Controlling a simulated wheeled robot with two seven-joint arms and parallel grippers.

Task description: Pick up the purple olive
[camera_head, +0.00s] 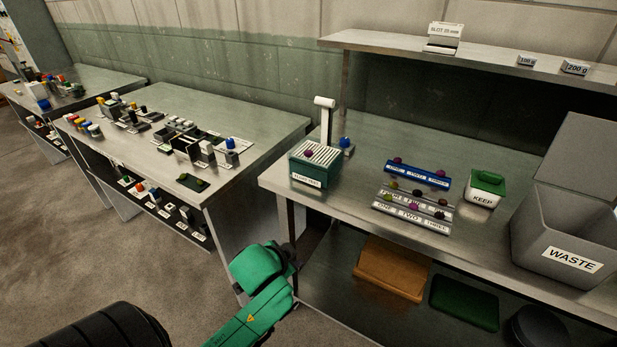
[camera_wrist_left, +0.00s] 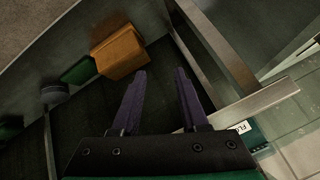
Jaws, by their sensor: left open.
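Several small olive-like balls sit on the right-hand table. A purple one (camera_head: 309,153) lies on the slatted top of a green box (camera_head: 311,172). A purple one (camera_head: 398,160) and another (camera_head: 440,173) sit on the blue rack (camera_head: 416,175). A magenta one (camera_head: 414,207) and darker ones are on the grey racks below it. I cannot tell which is meant. My left arm is in front of the table's left end. In the left wrist view my left gripper (camera_wrist_left: 160,72) is open and empty, below tabletop height. My right gripper is out of view.
A green KEEP bin (camera_head: 485,187) and a large grey WASTE bin (camera_head: 566,230) stand on the right. A raised shelf (camera_head: 390,43) runs along the back. The table's front edge (camera_head: 340,232) lies beyond my left arm.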

